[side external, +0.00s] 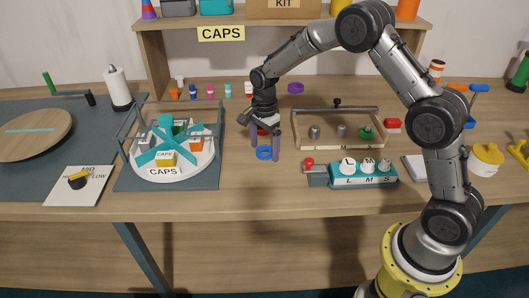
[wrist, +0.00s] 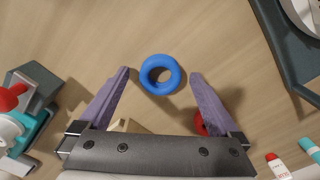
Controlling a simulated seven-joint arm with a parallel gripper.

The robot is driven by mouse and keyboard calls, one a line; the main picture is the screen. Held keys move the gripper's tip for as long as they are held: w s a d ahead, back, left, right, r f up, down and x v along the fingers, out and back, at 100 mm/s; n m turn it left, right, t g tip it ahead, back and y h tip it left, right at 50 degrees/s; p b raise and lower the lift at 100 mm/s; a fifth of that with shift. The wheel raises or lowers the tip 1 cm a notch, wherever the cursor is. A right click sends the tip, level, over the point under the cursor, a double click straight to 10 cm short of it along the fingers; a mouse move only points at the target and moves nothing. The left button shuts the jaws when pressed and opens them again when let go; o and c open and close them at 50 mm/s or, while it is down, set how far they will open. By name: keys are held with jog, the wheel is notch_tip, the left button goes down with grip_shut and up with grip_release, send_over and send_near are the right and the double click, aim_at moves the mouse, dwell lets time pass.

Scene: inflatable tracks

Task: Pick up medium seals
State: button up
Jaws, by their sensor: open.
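A blue ring-shaped seal (side external: 264,153) lies flat on the wooden table below my gripper in the side external view. In the wrist view, the blue ring (wrist: 160,60) sits between and slightly ahead of my two purple fingertips, not visibly touched. My gripper (wrist: 160,74) is open and empty, its fingers pointing down in the side external view (side external: 265,150). A red piece (side external: 263,131) lies behind the blue ring, partly hidden by my gripper; the wrist view shows part of it behind the right finger (wrist: 201,123). A purple ring (side external: 295,87) lies farther back.
A round caps carousel (side external: 165,172) stands on a dark mat at left. A wooden-framed tray (side external: 310,147) with metal posts and a green piece is at right. A teal L/M/S block (side external: 362,180) with a red knob stands in front. Small bottles (side external: 210,91) line the back.

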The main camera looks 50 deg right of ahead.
jog(key=c, duration=1.4)
jog(key=shift+r, duration=0.6)
notch_tip(320, 180, up, 2)
jog(key=shift+s+r, duration=0.1)
jog(key=shift+r, duration=0.15)
jog(key=s+r, duration=0.9)
jog(key=s, duration=0.5)
jog(key=d, duration=0.7)
jog(key=d+m, duration=0.1)
jog(key=d, duration=0.6)
jog(key=w+d+m, duration=0.1)
jog(key=d, duration=0.6)
jog(key=shift+w+d, duration=0.1)
jog(key=shift+d, duration=0.15)
